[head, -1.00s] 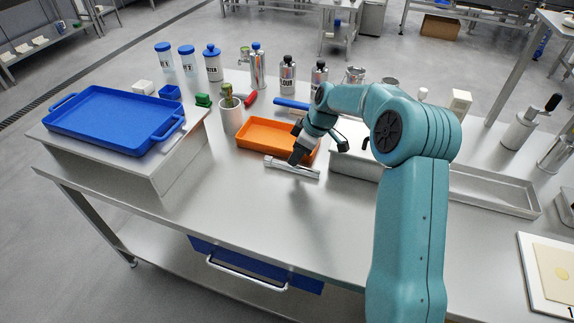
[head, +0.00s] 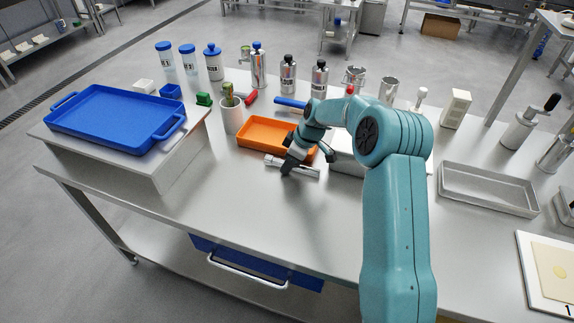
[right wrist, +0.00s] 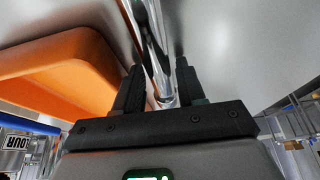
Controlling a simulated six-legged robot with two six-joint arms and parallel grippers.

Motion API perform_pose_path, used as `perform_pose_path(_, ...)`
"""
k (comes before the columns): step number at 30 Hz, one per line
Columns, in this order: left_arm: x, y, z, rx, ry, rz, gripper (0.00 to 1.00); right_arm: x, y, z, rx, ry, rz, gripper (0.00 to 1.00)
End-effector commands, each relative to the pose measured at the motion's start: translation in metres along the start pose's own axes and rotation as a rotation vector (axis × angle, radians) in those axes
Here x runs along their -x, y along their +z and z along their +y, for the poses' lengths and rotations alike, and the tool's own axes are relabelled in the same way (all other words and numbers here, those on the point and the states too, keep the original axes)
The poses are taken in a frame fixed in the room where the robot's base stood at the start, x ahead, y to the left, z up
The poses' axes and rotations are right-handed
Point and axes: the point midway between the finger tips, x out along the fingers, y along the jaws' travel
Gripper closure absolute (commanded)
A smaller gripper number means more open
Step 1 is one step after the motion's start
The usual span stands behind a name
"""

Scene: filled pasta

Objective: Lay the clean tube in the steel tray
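The clean tube (head: 308,172) is a shiny metal tube lying on the table just in front of the orange tray. My right gripper (head: 288,169) is down at the tube and hides its middle in the head view. In the right wrist view, the tube (right wrist: 152,25) runs between the two fingers of my right gripper (right wrist: 159,68). The fingers stand apart, with a gap visible beside the tube. The steel tray (head: 486,207) is empty on the right part of the table. My left gripper is not in view.
The orange tray (head: 250,145) lies right behind the tube, also close beside the gripper in the right wrist view (right wrist: 80,70). Bottles and a utensil cup (head: 231,118) stand behind. The table front is clear.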

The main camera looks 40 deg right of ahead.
Motion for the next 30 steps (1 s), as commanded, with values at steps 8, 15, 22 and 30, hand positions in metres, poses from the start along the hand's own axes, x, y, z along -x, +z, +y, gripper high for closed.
perform_pose_path(8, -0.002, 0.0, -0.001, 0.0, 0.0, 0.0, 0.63, -0.001, 0.0, 0.0, 0.0, 0.0, 0.0, 1.0)
perform_pose_path(15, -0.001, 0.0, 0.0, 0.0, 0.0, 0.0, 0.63, 0.0, 0.0, 0.0, 0.0, 0.0, 0.0, 1.0)
perform_pose_path(22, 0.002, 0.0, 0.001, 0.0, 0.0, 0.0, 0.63, 0.013, -0.006, 0.001, 0.001, 0.003, 0.002, 1.0)
perform_pose_path(30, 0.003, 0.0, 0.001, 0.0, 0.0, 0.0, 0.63, 0.081, -0.035, 0.001, 0.003, 0.007, 0.005, 1.0)
